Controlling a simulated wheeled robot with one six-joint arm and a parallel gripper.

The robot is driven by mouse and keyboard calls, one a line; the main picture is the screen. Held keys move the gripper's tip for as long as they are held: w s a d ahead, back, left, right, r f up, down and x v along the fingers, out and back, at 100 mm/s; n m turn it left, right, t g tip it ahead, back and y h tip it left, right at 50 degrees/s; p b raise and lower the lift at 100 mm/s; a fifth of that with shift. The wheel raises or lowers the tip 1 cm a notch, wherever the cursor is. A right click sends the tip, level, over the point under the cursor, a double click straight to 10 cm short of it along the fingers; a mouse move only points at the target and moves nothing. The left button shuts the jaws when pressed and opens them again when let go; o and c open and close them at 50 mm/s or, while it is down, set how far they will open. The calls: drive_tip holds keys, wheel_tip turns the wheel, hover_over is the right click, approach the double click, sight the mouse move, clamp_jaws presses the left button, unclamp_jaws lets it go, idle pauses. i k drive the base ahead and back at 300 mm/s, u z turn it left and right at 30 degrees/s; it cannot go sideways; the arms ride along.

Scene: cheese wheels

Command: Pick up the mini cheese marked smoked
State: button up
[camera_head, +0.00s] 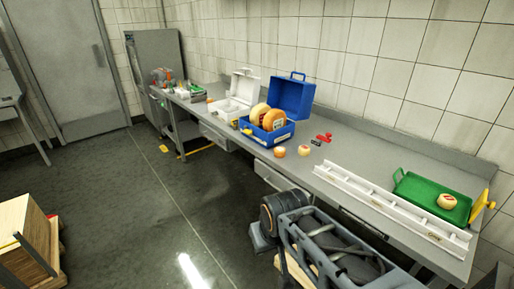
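Several small round cheeses could be the mini cheese marked smoked, but no label is readable. An orange-brown mini cheese (279,151) sits near the front edge of the metal counter, in front of the blue case. A paler mini cheese (304,150) with a reddish top sits just right of it. Another pale mini cheese (446,201) with a red mark lies on the green tray (414,190) at the right. Dark grey parts that seem to be mine fill the bottom middle. I cannot make out my gripper's fingers.
An open blue case (291,97) holds larger cheese wheels (273,119). An open white case (232,105) stands left of it. Small red and dark items (322,138) lie behind the mini cheeses. A long white rack (385,203) runs along the counter's front edge. The floor at left is mostly clear.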

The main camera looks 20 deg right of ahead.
sight(279, 152)
drive_tip(key=z, duration=0.25)
drive_tip(key=i, duration=1)
drive_tip(key=u, duration=0.95)
drive_tip(key=i, duration=2.5)
drive_tip(key=z, duration=3.85)
